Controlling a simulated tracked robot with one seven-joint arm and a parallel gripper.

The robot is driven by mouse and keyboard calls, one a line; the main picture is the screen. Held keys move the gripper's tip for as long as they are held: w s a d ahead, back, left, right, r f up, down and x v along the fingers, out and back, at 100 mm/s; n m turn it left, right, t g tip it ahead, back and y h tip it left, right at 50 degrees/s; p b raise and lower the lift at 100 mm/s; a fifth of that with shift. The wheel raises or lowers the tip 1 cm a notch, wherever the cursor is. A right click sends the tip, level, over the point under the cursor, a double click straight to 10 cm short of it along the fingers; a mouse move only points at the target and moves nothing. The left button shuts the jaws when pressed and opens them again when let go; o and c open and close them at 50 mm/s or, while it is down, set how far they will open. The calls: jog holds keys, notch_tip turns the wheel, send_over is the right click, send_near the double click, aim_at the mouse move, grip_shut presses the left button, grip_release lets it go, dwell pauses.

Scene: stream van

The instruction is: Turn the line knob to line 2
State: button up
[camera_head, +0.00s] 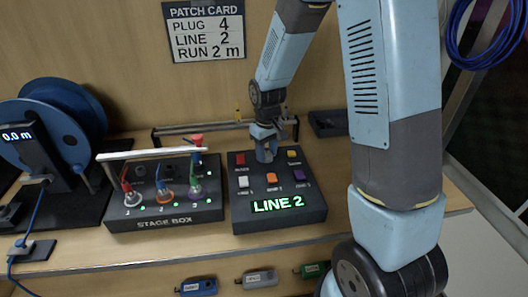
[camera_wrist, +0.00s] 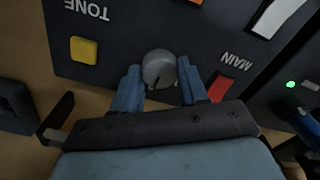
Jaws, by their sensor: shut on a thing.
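The line knob (camera_wrist: 159,70) is a round grey knob on the black control box (camera_head: 290,214), seen in the wrist view between my fingers. My gripper (camera_wrist: 158,84) is shut on the knob, with one blue finger on each side. In the head view my gripper (camera_head: 265,150) reaches down to the back middle of the box and hides most of the knob. The green display (camera_head: 278,204) on the box reads LINE 2. The patch card (camera_head: 204,31) on the wall reads PLUG 4, LINE 2, RUN 2 m.
Red, yellow, white, orange and purple buttons surround the knob; the red MAIN button (camera_wrist: 221,88) and yellow TONE button (camera_wrist: 84,50) are close to my fingers. The stage box (camera_head: 165,213) with plugs stands left. A blue cable reel (camera_head: 60,120) reads 0.0 m.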

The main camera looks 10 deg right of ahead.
aim_at(267, 154)
jog(key=shift+s+d+f, duration=0.1)
jog(key=shift+d+f, duration=0.05)
jog(key=shift+d, duration=0.05)
jog(key=o, duration=0.8)
jog(key=shift+o, duration=1.2)
jog(key=shift+a, duration=0.1)
notch_tip(267, 154, up, 14)
